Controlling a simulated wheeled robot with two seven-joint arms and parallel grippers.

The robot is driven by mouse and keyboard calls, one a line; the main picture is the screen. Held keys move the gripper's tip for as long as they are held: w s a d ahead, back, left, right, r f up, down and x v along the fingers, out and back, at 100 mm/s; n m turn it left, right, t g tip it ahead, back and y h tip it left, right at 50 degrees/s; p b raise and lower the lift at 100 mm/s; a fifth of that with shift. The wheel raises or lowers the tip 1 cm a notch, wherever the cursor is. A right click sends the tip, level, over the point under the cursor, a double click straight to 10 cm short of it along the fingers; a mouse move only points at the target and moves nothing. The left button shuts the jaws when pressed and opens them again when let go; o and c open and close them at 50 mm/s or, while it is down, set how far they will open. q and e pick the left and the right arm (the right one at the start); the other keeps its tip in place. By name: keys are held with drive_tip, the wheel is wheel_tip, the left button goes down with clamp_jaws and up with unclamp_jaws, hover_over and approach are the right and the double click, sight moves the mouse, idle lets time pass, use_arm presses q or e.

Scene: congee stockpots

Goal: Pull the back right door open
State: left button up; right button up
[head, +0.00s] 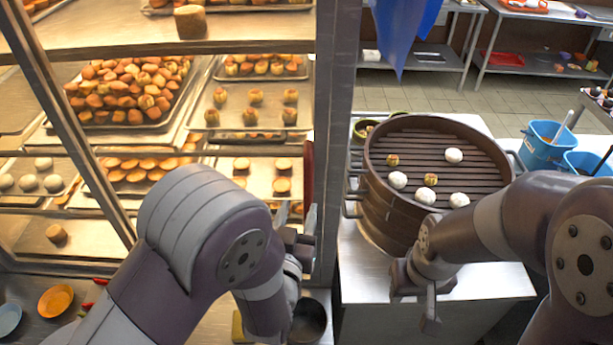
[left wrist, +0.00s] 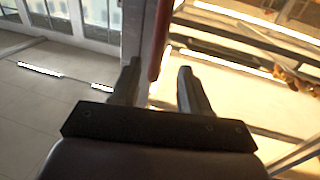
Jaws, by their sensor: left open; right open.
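A tall display case with lit shelves of pastries fills the left of the head view. A dark red upright handle (head: 308,178) stands at its right side, beside a grey metal post (head: 335,110). My left gripper (head: 301,240) is open at the lower end of this handle. In the left wrist view the red handle (left wrist: 159,42) runs up from between the two open fingers (left wrist: 157,88); I cannot tell whether they touch it. The door's glass is hard to make out. My right gripper (head: 430,312) is open and empty, low in front of the steamer.
A round brown steamer (head: 437,150) with several buns stands on a steel counter (head: 480,276) at right. Blue buckets (head: 545,147) stand farther right. A slanted metal frame bar (head: 70,125) crosses the left side. Bowls (head: 56,299) lie at lower left.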

sight(307, 186)
use_arm(q)
drive_tip(key=w, duration=0.2)
drive_tip(key=w+d+p, duration=0.1)
drive_tip(key=w, duration=0.2)
drive_tip(key=w+d, duration=0.1)
drive_tip(key=w, duration=0.2)
drive_tip(key=shift+p, duration=0.4)
drive_tip(key=shift+w, duration=0.45)
drive_tip(key=shift+f, duration=0.1)
clamp_jaws()
